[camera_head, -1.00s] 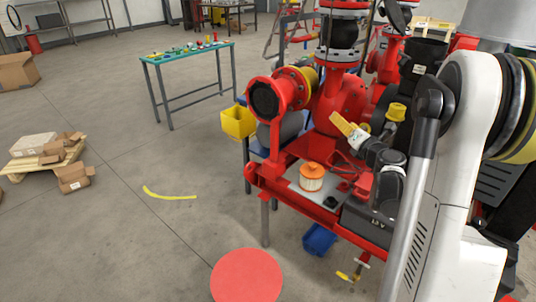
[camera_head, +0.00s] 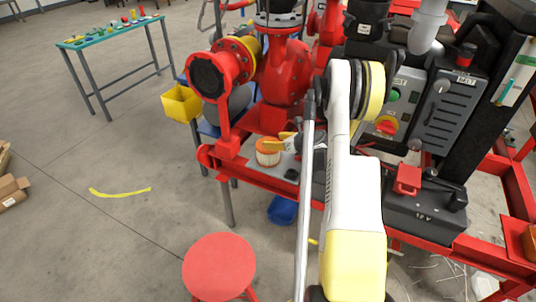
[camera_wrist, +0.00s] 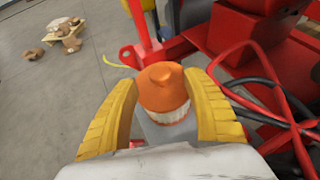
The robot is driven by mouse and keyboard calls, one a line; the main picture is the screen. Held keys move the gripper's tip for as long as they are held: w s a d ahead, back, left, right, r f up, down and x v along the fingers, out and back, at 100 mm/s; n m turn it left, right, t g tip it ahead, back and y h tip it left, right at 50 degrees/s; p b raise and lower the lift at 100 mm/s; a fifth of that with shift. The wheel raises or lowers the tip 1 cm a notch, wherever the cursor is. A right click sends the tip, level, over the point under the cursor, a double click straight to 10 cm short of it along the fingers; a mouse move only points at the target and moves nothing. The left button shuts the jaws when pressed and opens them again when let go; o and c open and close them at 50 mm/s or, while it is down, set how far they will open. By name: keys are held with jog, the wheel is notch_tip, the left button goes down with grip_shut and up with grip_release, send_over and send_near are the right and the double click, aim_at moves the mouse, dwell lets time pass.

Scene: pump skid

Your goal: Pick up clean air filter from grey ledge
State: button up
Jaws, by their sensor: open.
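The air filter (camera_head: 268,152) has an orange cap and a pale pleated body. It stands upright on the grey ledge (camera_head: 286,168) of the red pump skid. My gripper (camera_head: 284,143) is open and reaches the filter from the right in the head view. Its lower part and the far finger are partly hidden there.
Red pipework (camera_head: 275,70) rises behind the ledge. Red and black cables (camera_wrist: 262,105) lie right of the gripper in the wrist view. A black battery box (camera_head: 425,215) is to the right. A red stool (camera_head: 219,264) stands in front on open floor.

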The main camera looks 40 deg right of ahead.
aim_at(269, 139)
jog(key=b+x, duration=0.1)
jog(key=x, duration=0.3)
jog(key=shift+w+f+b, duration=0.2)
jog(key=shift+w+b, duration=0.1)
jog(key=shift+b, duration=0.05)
jog(key=shift+r, duration=0.1)
jog(key=shift+c, duration=0.2)
grip_shut()
jog(key=shift+s, duration=0.1)
